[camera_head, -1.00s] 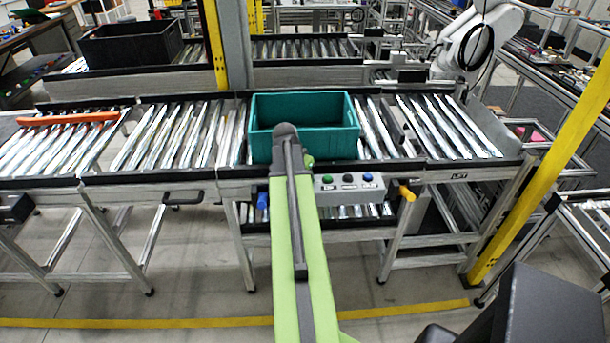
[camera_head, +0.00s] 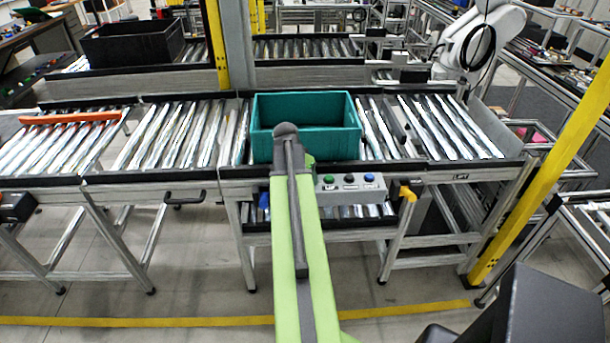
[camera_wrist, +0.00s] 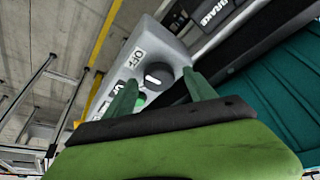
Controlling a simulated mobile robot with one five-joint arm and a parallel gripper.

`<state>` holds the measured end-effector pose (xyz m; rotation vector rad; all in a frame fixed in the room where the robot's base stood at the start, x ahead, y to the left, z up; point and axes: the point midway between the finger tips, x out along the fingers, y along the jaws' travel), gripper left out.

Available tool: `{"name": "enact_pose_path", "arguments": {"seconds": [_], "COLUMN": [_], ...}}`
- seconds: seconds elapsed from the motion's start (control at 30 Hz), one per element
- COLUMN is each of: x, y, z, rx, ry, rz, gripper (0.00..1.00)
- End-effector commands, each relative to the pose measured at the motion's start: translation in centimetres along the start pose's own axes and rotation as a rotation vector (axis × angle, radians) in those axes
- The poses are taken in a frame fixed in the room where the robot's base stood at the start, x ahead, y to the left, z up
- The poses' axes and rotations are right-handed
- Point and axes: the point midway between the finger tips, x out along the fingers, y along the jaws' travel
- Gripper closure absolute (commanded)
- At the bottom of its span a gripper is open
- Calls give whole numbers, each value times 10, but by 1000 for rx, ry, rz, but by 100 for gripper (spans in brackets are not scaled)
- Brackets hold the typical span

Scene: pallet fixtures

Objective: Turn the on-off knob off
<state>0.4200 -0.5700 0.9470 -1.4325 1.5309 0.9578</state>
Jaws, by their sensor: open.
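The on-off knob (camera_wrist: 153,78) is dark and round with a white bar, on a light grey panel (camera_wrist: 155,42) marked OFF. In the wrist view it shows between the two green fingers of my gripper (camera_wrist: 159,77), which are apart, one on each side. I cannot tell whether they touch it or how far off it is. A green button (camera_wrist: 140,99) shows just below the knob, partly hidden by a finger. In the head view my arm hides my fingertips, and I cannot make out the knob there.
In the head view a grey control box (camera_head: 351,197) with green, black and blue buttons sits at the conveyor's front edge, right of my arm. A teal crate (camera_head: 345,145) stands on the rollers behind. A yellow handle (camera_head: 407,193) sticks out to the right.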

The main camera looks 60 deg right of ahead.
Motion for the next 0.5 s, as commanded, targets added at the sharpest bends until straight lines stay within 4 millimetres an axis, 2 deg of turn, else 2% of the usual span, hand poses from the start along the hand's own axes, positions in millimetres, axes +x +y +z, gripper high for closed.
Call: {"name": "enact_pose_path", "arguments": {"seconds": [0.17,0.5], "x": [-32,-115], "y": [0,0], "z": [-3,-4], "rx": [-1,-1], "ry": [0,-1], "rz": [0,0], "gripper": [36,36]}}
